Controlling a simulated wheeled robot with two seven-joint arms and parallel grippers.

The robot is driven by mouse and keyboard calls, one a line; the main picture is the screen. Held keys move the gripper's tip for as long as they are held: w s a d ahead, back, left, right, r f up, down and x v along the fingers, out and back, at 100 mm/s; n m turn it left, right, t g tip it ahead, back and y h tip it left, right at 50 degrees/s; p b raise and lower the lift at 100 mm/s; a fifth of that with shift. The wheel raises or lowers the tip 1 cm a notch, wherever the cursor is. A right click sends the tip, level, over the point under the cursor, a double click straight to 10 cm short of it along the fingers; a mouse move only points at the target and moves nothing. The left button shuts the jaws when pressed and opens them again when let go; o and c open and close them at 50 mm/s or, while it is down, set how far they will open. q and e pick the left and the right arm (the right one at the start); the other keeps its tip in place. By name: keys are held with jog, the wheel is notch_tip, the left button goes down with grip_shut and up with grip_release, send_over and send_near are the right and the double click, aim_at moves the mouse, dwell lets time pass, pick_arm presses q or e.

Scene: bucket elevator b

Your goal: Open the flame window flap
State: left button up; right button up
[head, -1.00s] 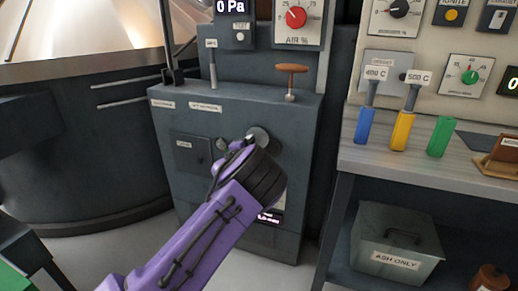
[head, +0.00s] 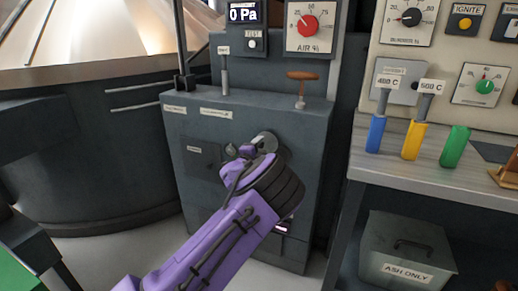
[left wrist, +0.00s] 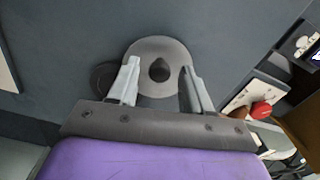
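The flame window flap appears to be the round grey disc (head: 265,141) on the front of the dark grey cabinet; no label on it is readable. In the left wrist view the disc (left wrist: 150,46) has a small dark knob (left wrist: 159,70) at its middle. My left gripper (left wrist: 160,67) faces the disc, with its fingers apart on either side of the knob. I cannot tell whether either finger touches it. In the head view my left gripper (head: 250,152) partly covers the disc. A dark round part (left wrist: 103,78) shows beside the disc. My right gripper is not in view.
The dark cabinet (head: 180,125) carries a brown-handled lever (head: 302,77) on top and a square panel (head: 198,157) left of the disc. At right, a bench (head: 410,172) holds blue, yellow and green holders. An ash box (head: 405,250) stands below it.

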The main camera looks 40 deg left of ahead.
pick_arm(q)
jog(key=v, duration=1)
jog(key=shift+s, duration=0.25)
jog(key=shift+d, duration=0.15)
